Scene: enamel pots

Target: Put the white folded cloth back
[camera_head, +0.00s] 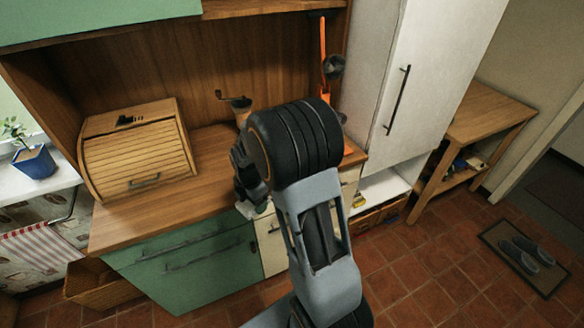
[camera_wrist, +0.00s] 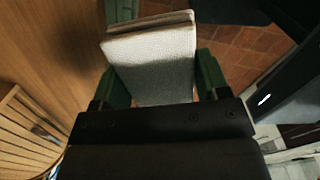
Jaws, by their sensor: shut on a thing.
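My gripper (camera_wrist: 155,88) is shut on the white folded cloth (camera_wrist: 152,58), with a green finger on each side of it in the wrist view. The wooden counter (camera_wrist: 60,40) shows to the left of the cloth and tiled floor to the right. In the head view my arm hides most of the gripper. A small pale patch of the cloth (camera_head: 246,210) shows near the counter's front edge, beside the green and cream drawer fronts. I cannot tell whether the cloth touches anything below it.
A wooden bread box (camera_head: 137,150) stands on the left of the counter (camera_head: 205,150). A coffee grinder (camera_head: 240,108) stands behind my gripper. A tall white cabinet (camera_head: 405,80) rises at the right, over an open shelf (camera_head: 383,187). The counter between bread box and grinder is clear.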

